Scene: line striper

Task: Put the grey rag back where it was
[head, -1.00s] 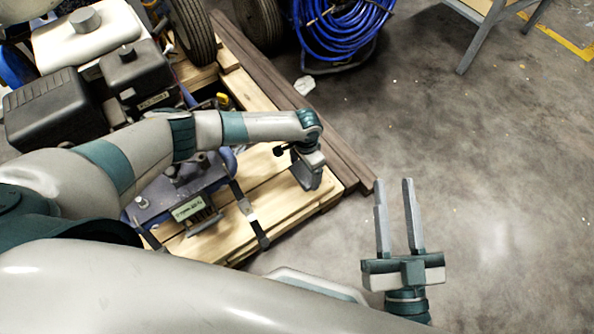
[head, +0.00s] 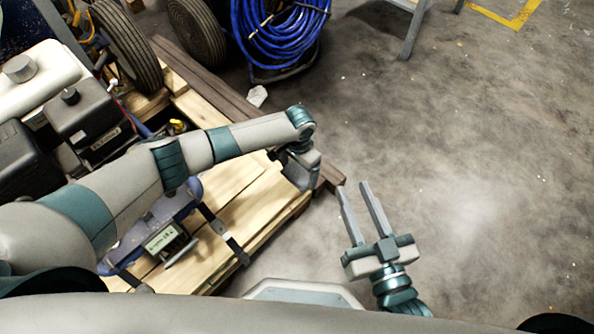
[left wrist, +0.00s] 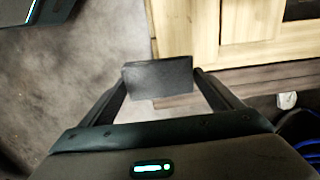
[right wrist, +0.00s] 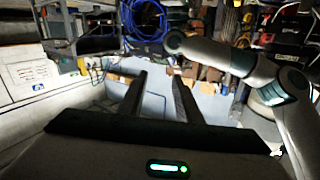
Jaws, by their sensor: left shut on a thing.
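The grey rag (left wrist: 158,80) shows as a flat, dark grey rectangle between the fingers of my left gripper (left wrist: 158,74) in the left wrist view. In the head view the rag (head: 302,172) hangs from my left gripper (head: 298,160), over the right corner of the wooden pallet (head: 262,212). My left fingers are mostly hidden there by the wrist. My right gripper (head: 352,187) is open and empty, over bare floor just right of the pallet; its parted fingers (right wrist: 160,78) also show in the right wrist view.
A machine with a black engine (head: 85,125) and wheels (head: 125,45) stands on the pallet. A dark beam (head: 215,75) runs along its far edge. A blue hose reel (head: 278,35) stands behind. The concrete floor (head: 470,160) at right is clear.

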